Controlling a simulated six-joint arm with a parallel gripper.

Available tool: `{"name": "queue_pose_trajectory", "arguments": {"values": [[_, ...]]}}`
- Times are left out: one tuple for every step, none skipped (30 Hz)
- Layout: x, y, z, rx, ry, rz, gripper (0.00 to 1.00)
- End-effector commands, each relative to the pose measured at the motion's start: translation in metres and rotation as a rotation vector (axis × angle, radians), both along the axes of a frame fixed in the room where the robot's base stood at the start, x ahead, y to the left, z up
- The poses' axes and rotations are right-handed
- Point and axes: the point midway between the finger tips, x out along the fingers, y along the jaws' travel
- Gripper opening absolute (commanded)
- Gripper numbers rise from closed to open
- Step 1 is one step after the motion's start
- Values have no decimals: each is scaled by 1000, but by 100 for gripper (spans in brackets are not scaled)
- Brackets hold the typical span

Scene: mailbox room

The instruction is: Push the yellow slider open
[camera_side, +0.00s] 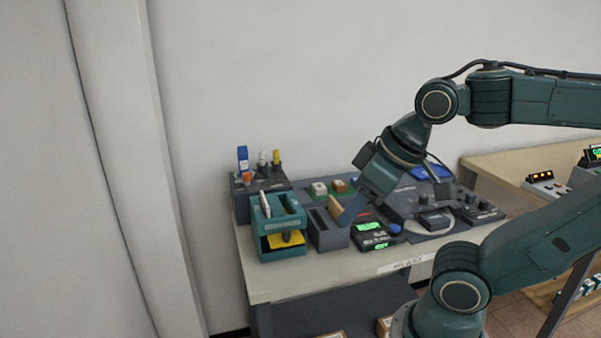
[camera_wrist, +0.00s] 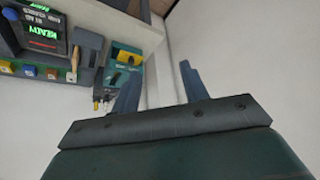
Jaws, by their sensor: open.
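The yellow slider (camera_side: 286,240) sits in the lower opening of a teal box (camera_side: 279,252) near the table's left front, with a dark knob on it. In the wrist view, the teal box (camera_wrist: 121,78) shows beyond the left finger, with a yellow part (camera_wrist: 128,55) on it. My gripper (camera_side: 349,213) is open, with blue-grey fingers pointing down-left. It is to the right of the teal box and apart from the slider, by the grey slotted block. In the wrist view, nothing shows between the fingers (camera_wrist: 159,70).
A grey slotted block (camera_side: 328,240) with a tan piece (camera_side: 335,208) stands right of the teal box. A device with a green display (camera_side: 369,227) is further right. A dark holder (camera_side: 262,185) with coloured items stands behind. Pale table (camera_side: 285,282) shows in front.

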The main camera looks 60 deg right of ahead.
Motion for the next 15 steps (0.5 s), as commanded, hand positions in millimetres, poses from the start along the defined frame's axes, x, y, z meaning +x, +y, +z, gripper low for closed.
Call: {"name": "queue_pose_trajectory", "arguments": {"values": [[0, 0, 0, 0, 0, 0, 44], [0, 0, 0, 0, 0, 0, 44], [0, 0, 0, 0, 0, 0, 43], [0, 0, 0, 0, 0, 0, 43], [0, 0, 0, 0, 0, -1, 43], [1, 0, 0, 0, 1, -2, 43], [1, 0, 1, 1, 3, -4, 43], [2, -1, 1, 1, 4, -6, 43], [4, -1, 2, 2, 8, -10, 43], [5, -2, 2, 3, 12, -16, 43], [7, -2, 3, 4, 17, -20, 43], [10, -3, 4, 5, 24, -29, 43], [12, -4, 5, 7, 31, -36, 43], [15, -5, 6, 8, 38, -43, 43], [19, -7, 7, 11, 50, -57, 43]]}}
